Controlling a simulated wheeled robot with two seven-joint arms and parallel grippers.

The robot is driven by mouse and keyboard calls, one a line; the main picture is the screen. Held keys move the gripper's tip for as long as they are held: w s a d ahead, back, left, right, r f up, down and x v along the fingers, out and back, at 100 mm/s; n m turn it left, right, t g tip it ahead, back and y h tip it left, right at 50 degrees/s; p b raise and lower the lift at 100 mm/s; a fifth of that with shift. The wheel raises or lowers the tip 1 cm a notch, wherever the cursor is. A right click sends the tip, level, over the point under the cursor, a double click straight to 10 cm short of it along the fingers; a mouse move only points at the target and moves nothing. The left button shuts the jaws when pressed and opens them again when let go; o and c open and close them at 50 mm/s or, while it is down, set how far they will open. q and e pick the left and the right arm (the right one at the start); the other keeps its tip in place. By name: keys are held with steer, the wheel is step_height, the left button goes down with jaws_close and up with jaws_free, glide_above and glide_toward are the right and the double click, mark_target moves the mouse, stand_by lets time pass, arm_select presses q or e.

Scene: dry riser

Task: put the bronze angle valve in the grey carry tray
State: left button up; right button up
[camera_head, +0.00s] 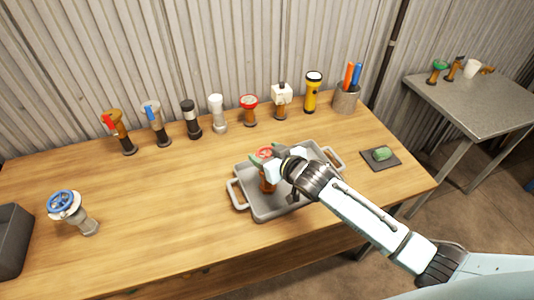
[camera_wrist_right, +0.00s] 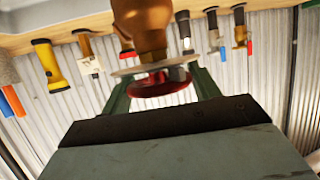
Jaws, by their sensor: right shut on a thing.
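The bronze angle valve (camera_head: 267,183) with a red handwheel is upright over the left part of the grey carry tray (camera_head: 271,215). My right gripper (camera_head: 268,157) is shut on it near the handwheel. In the right wrist view the bronze body (camera_wrist_right: 145,25) and red wheel (camera_wrist_right: 160,84) show between the green fingers. I cannot tell whether the valve's foot touches the tray floor. My right arm hides part of the tray's right side. My left gripper is not in view.
A similar red-wheeled valve (camera_head: 249,110), other fittings and a yellow torch (camera_head: 312,92) stand along the back. A blue-wheeled valve (camera_head: 75,210) and dark bin (camera_head: 12,243) are at the left. A green item (camera_head: 381,153) lies on a dark pad at right. The table's middle left is clear.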

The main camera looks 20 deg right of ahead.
steer(key=shift+r, duration=0.1)
steer(key=o, duration=1.8)
steer(key=shift+s, duration=0.1)
steer(key=p+v, duration=0.1)
steer(key=v, duration=1.1)
